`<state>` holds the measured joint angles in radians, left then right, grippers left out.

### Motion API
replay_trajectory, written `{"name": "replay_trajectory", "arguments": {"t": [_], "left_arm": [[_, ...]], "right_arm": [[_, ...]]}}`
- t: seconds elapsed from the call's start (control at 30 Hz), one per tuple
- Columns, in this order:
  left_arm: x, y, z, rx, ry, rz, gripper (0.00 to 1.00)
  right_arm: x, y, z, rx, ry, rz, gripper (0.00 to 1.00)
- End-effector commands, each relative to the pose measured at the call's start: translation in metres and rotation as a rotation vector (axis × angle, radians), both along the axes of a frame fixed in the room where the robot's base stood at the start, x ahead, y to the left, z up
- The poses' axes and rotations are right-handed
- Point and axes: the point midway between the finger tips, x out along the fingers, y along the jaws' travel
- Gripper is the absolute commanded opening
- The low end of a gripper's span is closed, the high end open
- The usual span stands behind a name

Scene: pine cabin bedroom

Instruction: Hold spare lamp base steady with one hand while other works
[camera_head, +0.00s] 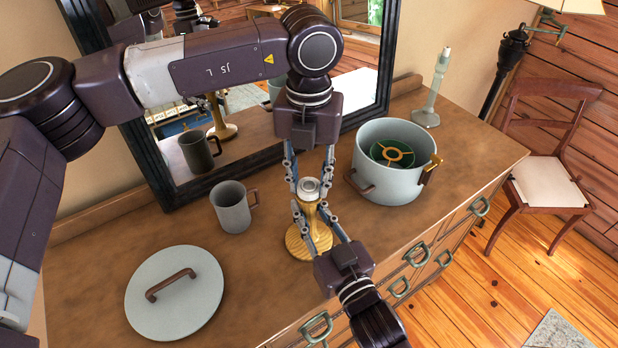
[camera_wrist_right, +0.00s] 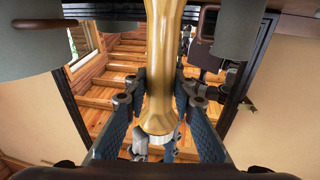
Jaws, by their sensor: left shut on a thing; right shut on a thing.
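The turned wooden lamp base (camera_head: 309,240) stands upright on the dresser top, with a grey round fitting (camera_head: 311,186) at its top. My left gripper (camera_head: 308,189) reaches down from above and is shut on the lamp base around its upper end. My right gripper (camera_head: 312,212) comes from the front edge and is shut on the stem, lower down. In the right wrist view, the wooden stem (camera_wrist_right: 160,60) runs between the fingers of my right gripper (camera_wrist_right: 160,92), and a pale ring (camera_wrist_right: 159,137) shows at its end. The fingers hide part of the stem.
A grey mug (camera_head: 232,207) and a round lid (camera_head: 174,294) lie to the left. A large pot (camera_head: 385,188) holding a green shade (camera_head: 388,153) stands close on the right. A pale lamp stand (camera_head: 429,112) is behind it. A framed mirror (camera_head: 370,118) backs the dresser (camera_head: 110,240).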

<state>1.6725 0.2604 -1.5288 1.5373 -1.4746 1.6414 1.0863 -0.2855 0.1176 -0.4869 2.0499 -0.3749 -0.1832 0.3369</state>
Motion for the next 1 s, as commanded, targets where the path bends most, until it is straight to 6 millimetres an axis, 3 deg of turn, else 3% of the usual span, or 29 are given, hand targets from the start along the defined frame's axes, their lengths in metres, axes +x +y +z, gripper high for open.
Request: {"name": "replay_trajectory", "arguments": {"t": [0.17,0.27,0.77,0.93,0.97,1.0], "left_arm": [[-0.0001,-0.0002,0.0001,0.000,0.000,-0.031,0.01],[-0.0004,-0.0002,-0.0001,-0.001,0.001,-0.140,0.01],[-0.0003,0.0002,-0.0005,-0.002,0.001,-1.038,0.01],[-0.0002,0.0002,-0.0005,-0.001,0.000,-1.048,0.01],[-0.0002,0.0002,-0.0005,-0.001,0.000,-1.048,0.33],[-0.0001,0.0003,-0.0004,-0.001,0.000,-1.048,0.38]], "right_arm": [[0.0000,0.0001,0.0008,0.001,-0.002,0.000,0.00],[0.0000,0.0001,0.0008,0.001,-0.002,0.000,0.00],[0.0001,0.0000,0.0008,0.001,-0.002,0.000,0.00],[0.0001,0.0000,0.0008,0.001,-0.002,0.000,0.00],[0.0001,0.0000,0.0008,0.001,-0.002,0.000,0.00],[0.0001,0.0000,0.0008,0.001,-0.002,0.000,0.00]]}}
